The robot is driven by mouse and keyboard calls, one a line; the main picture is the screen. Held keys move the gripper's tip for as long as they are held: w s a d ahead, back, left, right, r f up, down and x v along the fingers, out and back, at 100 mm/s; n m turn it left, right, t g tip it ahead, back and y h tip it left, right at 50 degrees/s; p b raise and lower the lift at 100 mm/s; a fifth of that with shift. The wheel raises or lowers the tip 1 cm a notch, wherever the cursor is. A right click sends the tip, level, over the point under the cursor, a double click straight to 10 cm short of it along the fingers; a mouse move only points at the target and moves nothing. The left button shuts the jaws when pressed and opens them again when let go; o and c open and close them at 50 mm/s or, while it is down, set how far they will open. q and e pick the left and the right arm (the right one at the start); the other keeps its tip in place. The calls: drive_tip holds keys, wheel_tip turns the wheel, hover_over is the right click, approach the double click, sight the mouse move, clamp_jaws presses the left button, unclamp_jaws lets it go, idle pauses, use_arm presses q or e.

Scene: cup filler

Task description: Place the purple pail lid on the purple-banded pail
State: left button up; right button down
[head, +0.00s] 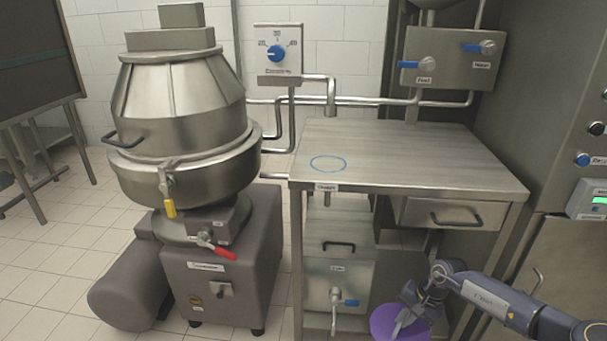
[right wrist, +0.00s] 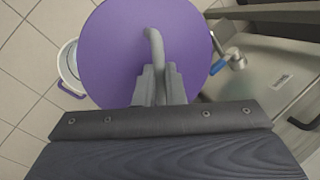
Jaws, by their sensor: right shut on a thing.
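The purple pail lid (head: 386,322) is a round purple disc low in the head view, in front of the steel bench. It fills the upper middle of the right wrist view (right wrist: 112,62). My right gripper (head: 412,312) is shut on the lid's grey curved handle, which also shows between the fingers in the right wrist view (right wrist: 155,55). The pail (right wrist: 70,68) shows in part at the left of the right wrist view, pale with a purple band or handle at its side. The lid hides the rest of it. My left gripper is not in view.
The steel bench (head: 440,150) has a bare top with a blue ring marked on it. Below it are drawers and a blue-handled tap (head: 345,302), close to the lid. A large steel mixer (head: 195,150) stands at the left.

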drive_tip(key=s+a+r+n+g, duration=0.2)
drive_tip(key=a+r+n, duration=0.6)
drive_tip(key=r, duration=0.3)
drive_tip(key=s+r+p, duration=0.4)
drive_tip(key=r+p, duration=0.8)
drive_tip(key=p, duration=0.2)
drive_tip(key=s+r+p, duration=0.4)
drive_tip(key=r+p, duration=0.8)
drive_tip(key=p, duration=0.2)
drive_tip(key=shift+d+r, duration=0.15)
